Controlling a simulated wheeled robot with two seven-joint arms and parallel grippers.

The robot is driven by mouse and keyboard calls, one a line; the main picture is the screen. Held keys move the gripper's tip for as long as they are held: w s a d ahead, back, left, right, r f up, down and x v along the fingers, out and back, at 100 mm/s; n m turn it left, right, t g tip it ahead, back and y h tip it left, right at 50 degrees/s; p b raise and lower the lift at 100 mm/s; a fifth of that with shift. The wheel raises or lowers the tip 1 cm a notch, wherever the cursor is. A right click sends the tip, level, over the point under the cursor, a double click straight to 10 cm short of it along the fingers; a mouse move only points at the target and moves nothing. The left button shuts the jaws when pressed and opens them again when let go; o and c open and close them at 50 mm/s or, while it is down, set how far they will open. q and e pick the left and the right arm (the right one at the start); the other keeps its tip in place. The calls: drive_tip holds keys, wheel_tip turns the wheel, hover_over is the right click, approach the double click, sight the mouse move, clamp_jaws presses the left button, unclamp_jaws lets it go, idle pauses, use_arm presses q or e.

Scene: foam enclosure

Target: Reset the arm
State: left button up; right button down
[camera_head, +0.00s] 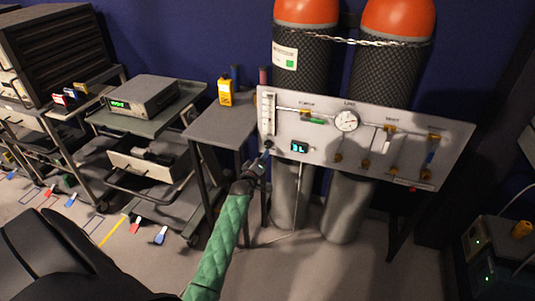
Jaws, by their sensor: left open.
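My left arm, in a green quilted sleeve, reaches up from the bottom of the head view. Its dark gripper (264,157) is open and close to the lower left corner of the grey gauge panel (360,125). A small dark knob shows at the fingertips, and I cannot tell whether they touch it. The panel carries a round dial gauge (346,120), a small lit display (299,147) and several valves with coloured handles. My right gripper is not in view.
Two dark cylinders with orange tops (306,12) stand chained behind the panel. A small table (218,128) with a yellow device (225,92) stands left of it. A cart (150,125) with a grey instrument (144,94) stands farther left. Floor at the bottom centre is clear.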

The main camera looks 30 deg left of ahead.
use_arm(q)
wheel_tip(320, 180, down, 4)
drive_tip(key=d+m+g+h, duration=0.3)
drive_tip(key=m, duration=0.2)
drive_tip(key=s+d+r+m+g+h, duration=0.1)
drive_tip(key=s+d+r+m+g, duration=0.2)
drive_tip(key=s+d, duration=0.45)
drive_tip(key=s+d+r+m+g+h, duration=0.1)
drive_tip(key=s+d+r+m+g, duration=0.1)
drive_tip(key=s+d+m+g, duration=0.5)
drive_tip(key=s+d+r+p, duration=0.1)
drive_tip(key=s+d+p, duration=0.1)
drive_tip(key=s+d, duration=0.75)
drive_tip(key=s+d+p, duration=0.2)
drive_tip(key=s+d, duration=0.5)
drive_tip(key=s, duration=0.5)
drive_tip(key=s+d+f+g+h, duration=0.1)
drive_tip(key=s+d+f+g, duration=0.1)
drive_tip(key=s, duration=0.9)
drive_tip(key=shift+d+f+m+p, duration=0.35)
drive_tip(key=shift+f+m+p, duration=0.05)
drive_tip(key=shift+f, duration=0.45)
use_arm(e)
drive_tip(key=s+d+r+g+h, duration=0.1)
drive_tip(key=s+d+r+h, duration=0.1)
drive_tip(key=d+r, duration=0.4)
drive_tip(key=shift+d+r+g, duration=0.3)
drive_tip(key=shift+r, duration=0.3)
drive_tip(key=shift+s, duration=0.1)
